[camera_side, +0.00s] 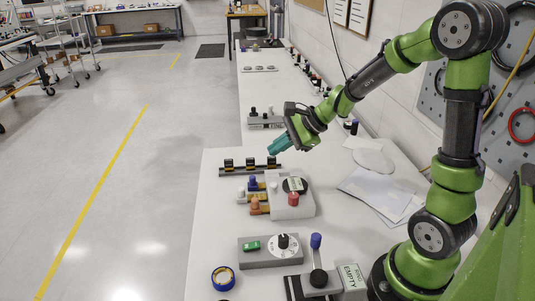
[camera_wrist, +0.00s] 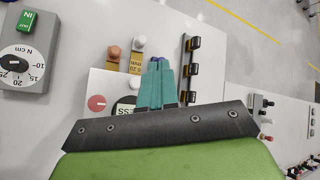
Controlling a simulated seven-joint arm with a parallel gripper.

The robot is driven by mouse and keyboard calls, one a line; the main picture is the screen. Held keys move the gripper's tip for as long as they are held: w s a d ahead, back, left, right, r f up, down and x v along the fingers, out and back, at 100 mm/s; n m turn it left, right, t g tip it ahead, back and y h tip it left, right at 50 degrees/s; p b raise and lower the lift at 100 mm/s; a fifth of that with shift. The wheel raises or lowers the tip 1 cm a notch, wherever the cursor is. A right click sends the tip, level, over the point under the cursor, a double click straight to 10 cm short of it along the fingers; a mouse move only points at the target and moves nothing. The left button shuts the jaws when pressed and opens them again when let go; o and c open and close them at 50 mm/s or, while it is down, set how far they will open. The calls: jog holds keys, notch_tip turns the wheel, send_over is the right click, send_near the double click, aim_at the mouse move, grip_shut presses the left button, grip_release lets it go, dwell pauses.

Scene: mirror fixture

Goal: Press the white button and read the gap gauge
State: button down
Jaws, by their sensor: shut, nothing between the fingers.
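The white button (camera_wrist: 139,42) is a round knob between an orange knob (camera_wrist: 113,52) and a blue knob (camera_wrist: 155,60), which is partly hidden by my fingertips. In the side view the white button (camera_side: 241,187) stands left of the white block. A yellow strip (camera_wrist: 135,64) marked in mm lies by the white button; its reading is too small to tell. I cannot tell for sure which part is the gap gauge. My gripper (camera_wrist: 160,64) has teal fingers, shut and empty.
The white block (camera_side: 305,209) carries a red knob (camera_side: 293,199) and a dark disc (camera_side: 294,185). A rail with black blocks (camera_side: 250,166) stands behind. A grey dial box (camera_side: 270,252) and blue tape roll (camera_side: 223,278) sit in front. Bench space left of the fixture is clear.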

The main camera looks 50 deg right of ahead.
aim_at(277, 185)
notch_tip(277, 185, down, 8)
jog(key=shift+f, duration=0.1)
dwell(0.4)
dwell(2.0)
jog(key=shift+f, duration=0.35)
jog(key=shift+f, duration=0.55)
dwell(0.6)
jog(key=shift+r, duration=1)
jog(key=shift+r, duration=0.1)
jog(key=shift+r, duration=2.4)
